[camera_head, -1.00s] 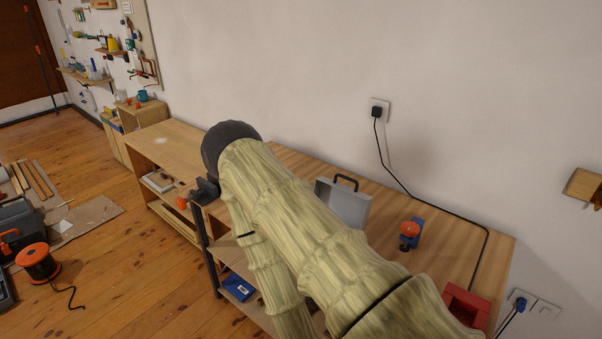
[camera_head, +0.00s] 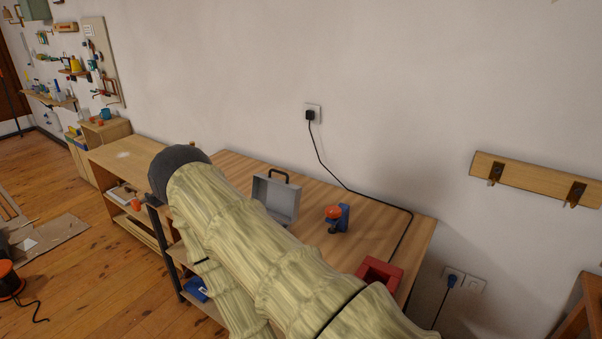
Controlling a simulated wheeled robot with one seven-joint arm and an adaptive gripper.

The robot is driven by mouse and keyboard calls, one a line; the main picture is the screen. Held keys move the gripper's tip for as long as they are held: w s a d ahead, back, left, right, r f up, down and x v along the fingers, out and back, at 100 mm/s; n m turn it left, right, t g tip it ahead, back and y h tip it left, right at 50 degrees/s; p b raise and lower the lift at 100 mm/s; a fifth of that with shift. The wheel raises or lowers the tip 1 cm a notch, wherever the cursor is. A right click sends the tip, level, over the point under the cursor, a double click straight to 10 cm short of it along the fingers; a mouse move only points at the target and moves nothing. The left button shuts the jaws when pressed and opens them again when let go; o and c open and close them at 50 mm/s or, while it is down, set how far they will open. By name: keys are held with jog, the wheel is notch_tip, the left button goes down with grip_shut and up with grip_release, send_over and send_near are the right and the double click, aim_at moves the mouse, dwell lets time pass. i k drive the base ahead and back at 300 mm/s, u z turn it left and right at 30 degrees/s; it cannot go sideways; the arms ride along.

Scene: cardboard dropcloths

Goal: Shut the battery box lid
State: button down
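A grey box with its lid standing open (camera_head: 277,199) is on the wooden workbench, near the back. The raised lid has a black handle (camera_head: 279,174) on its upper edge. I cannot tell for certain that this is the battery box. My gripper's fingers do not show; only the arm and a dark rounded part at its far end are in view.
On the workbench (camera_head: 370,220), right of the grey box, stand a blue tool with an orange knob (camera_head: 336,217) and a red open container (camera_head: 380,272). A black cable (camera_head: 349,189) runs from a wall socket across the bench. Open wooden floor (camera_head: 105,265) lies at the left.

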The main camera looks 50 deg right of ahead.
aim_at(281, 198)
jog(key=z, duration=1.1)
